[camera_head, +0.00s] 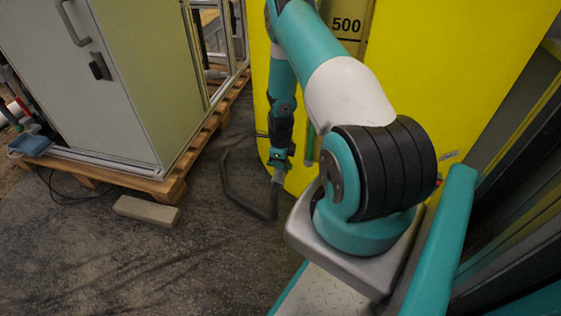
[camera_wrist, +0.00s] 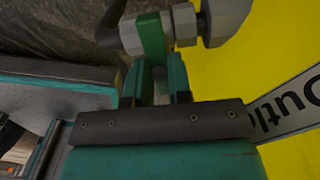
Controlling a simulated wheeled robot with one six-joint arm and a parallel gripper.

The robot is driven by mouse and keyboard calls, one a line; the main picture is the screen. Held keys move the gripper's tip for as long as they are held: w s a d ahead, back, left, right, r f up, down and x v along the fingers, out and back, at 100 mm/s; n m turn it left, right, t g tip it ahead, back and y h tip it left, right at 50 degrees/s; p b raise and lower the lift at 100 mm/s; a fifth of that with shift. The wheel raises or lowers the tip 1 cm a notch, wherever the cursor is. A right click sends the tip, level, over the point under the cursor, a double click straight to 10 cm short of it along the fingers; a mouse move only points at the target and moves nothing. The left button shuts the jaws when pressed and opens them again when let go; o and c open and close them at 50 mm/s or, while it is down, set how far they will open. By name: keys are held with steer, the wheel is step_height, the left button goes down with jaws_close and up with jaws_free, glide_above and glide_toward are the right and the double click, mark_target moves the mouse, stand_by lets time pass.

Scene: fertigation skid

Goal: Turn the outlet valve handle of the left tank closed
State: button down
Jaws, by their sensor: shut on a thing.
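The yellow tank (camera_head: 460,60) fills the upper right of the head view, with a "500" mark on its scale strip. It also shows as yellow in the wrist view (camera_wrist: 270,60), beside a grey label partly reading "Outlet". The outlet valve (camera_wrist: 186,24) is a grey fitting at the top of the wrist view. Its green handle (camera_wrist: 151,40) points down between my fingers. My gripper (camera_wrist: 161,80) is shut on this handle. In the head view my gripper (camera_head: 279,162) is low at the tank's left edge; the handle is not clear there.
A dark hose (camera_head: 232,190) runs from the valve area and loops on the floor. A grey cabinet (camera_head: 90,70) stands on a wooden pallet (camera_head: 130,183) at left. A loose block (camera_head: 147,210) lies before it. The floor at lower left is clear.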

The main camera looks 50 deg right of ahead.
steer(key=c, duration=1)
jaws_free()
steer(key=shift+c, duration=0.2)
steer(key=shift+r, duration=0.15)
step_height(320, 180, up, 17)
steer(key=p, duration=0.6)
